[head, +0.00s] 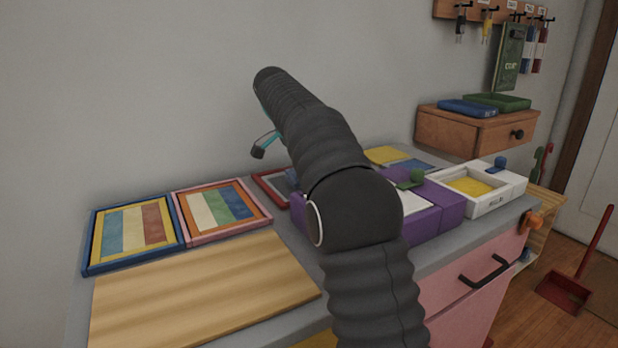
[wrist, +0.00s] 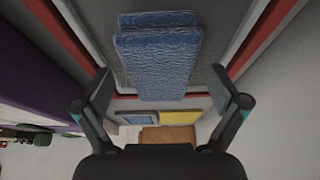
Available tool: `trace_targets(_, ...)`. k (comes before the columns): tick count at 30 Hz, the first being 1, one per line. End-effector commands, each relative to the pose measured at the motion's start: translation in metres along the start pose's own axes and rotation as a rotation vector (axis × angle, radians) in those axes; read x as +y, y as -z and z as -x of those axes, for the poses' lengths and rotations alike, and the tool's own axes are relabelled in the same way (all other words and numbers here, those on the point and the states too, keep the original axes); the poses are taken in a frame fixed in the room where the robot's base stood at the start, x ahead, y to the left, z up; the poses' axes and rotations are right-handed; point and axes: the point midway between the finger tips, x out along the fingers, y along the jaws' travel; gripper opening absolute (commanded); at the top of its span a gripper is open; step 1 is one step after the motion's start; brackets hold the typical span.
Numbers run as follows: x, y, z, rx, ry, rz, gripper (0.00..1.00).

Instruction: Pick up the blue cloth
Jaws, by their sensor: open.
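A folded, textured blue cloth (wrist: 160,62) lies in a grey tray with a red and white rim (wrist: 262,50), in the upper middle of the wrist view. My gripper (wrist: 160,92) is open and empty, with one finger on each side of the cloth's near end. I cannot tell how high the fingers are above it. Only part of my gripper (head: 264,146) shows there, left of my arm.
A purple box (head: 450,207) stands right of the tray, with a white box (head: 507,184) beyond it. Two striped framed panels (head: 135,232) (head: 222,208) and a wooden board (head: 200,290) lie left. A wall drawer (head: 470,133) hangs right.

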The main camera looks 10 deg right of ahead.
Motion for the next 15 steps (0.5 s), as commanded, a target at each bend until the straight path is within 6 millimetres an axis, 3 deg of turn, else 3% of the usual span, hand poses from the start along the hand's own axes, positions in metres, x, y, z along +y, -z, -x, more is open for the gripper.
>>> trace_targets(4, 0.0000, 0.0002, 0.0005, 0.000, 0.000, 0.000, 0.97)
trace_targets(11, -0.0001, 0.0001, 0.0004, 0.000, 0.000, 0.000, 0.42)
trace_targets(15, -0.0001, 0.0001, 0.0003, 0.000, 0.000, 0.000, 0.38)
